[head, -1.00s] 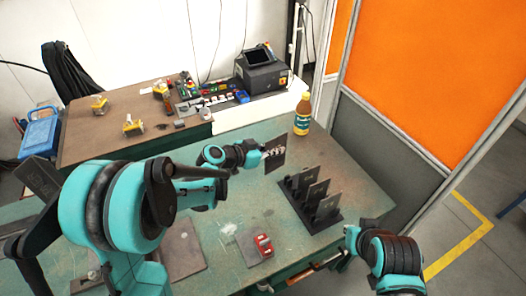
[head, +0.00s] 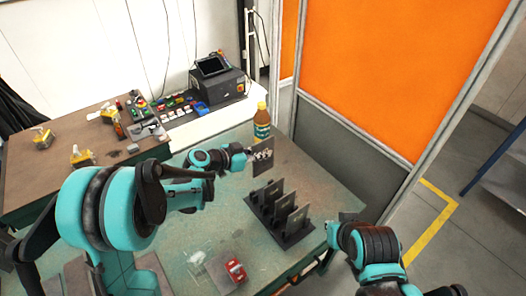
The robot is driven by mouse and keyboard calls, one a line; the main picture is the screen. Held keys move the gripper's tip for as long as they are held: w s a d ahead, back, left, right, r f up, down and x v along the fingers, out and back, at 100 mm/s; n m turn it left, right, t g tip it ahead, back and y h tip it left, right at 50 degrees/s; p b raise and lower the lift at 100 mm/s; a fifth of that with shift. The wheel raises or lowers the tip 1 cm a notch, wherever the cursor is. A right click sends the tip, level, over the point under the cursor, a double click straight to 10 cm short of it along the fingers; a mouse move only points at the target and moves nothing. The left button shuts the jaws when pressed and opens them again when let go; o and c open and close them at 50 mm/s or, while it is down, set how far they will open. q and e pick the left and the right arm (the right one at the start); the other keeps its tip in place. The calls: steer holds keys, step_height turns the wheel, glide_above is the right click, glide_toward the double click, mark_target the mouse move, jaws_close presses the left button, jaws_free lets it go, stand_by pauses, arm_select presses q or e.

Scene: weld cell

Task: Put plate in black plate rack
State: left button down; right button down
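A dark square plate (head: 264,161) is upright in my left gripper (head: 257,157), which is shut on it above the green table. The plate is behind and slightly left of the black plate rack (head: 299,238), apart from it. The rack stands near the table's right side, with several dark upright plates or dividers in it; I cannot tell which. My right gripper (head: 326,261) is low at the table's front right edge, partly hidden by its own arm, and its fingers are not clear.
A red object (head: 235,268) sits on a flat grey plate in front of the rack. A brown bench with tools (head: 75,145) is at back left. An orange-panelled partition (head: 385,70) stands on the right.

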mark_target(263, 169)
arm_select(q)
steer(key=shift+f+b, duration=2.8)
steer(key=shift+f, duration=1.55)
steer(key=shift+f+b, duration=2.1)
steer(key=shift+f, duration=0.3)
steer(key=shift+f+b, duration=0.6)
steer(key=c, duration=1.6)
jaws_free()
steer(key=shift+c, duration=0.2)
steer(key=v, duration=1.2)
steer(key=shift+s+f, duration=0.1)
